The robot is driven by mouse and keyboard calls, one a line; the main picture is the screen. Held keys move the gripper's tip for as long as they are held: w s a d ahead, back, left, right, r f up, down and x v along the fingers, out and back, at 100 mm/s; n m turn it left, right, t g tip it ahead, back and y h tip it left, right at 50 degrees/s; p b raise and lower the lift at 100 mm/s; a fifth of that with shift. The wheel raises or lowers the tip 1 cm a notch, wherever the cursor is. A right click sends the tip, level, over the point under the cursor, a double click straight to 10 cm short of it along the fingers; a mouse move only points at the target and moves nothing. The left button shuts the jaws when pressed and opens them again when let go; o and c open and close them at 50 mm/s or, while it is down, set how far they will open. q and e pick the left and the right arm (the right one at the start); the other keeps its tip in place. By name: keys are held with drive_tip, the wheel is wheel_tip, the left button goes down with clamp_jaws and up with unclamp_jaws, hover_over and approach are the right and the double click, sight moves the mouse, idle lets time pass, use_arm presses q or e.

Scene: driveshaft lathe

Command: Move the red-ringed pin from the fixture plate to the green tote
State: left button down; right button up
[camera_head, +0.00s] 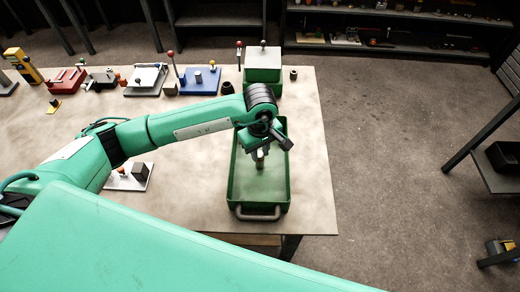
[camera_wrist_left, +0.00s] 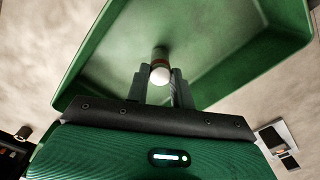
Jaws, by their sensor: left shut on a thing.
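The green tote (camera_head: 238,190) stands on the right part of the table, with its handle toward me. My left gripper (camera_head: 258,160) is above the inside of the tote, pointing down. In the left wrist view it (camera_wrist_left: 160,82) is shut on the red-ringed pin (camera_wrist_left: 160,72). The pin shows a pale round end, a red band and a darker shaft, and the tote (camera_wrist_left: 215,85) lies beyond it. I cannot tell whether the pin touches the tote floor. A small white plate (camera_head: 142,184) with a dark block lies left of the tote. My right gripper is out of view.
A blue base (camera_head: 207,86) with a red-knobbed lever, a green box (camera_head: 263,68) with a pale top and a dark cup (camera_head: 227,88) stand along the back. A red fixture (camera_head: 66,80) stands at the back left. The table's right edge is just beyond the tote.

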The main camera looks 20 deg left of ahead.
sight(260, 154)
use_arm(q)
drive_tip(key=shift+f, duration=0.2)
drive_tip(key=c, duration=1.2)
unclamp_jaws()
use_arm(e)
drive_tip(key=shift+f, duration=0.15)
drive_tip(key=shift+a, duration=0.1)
use_arm(q)
drive_tip(key=shift+r, duration=0.35)
wheel_tip(260, 154, up, 7)
drive_tip(key=shift+f+b, duration=0.15)
drive_tip(key=shift+b, duration=0.9)
drive_tip(key=shift+r+b, duration=0.4)
drive_tip(key=shift+r, duration=2.1)
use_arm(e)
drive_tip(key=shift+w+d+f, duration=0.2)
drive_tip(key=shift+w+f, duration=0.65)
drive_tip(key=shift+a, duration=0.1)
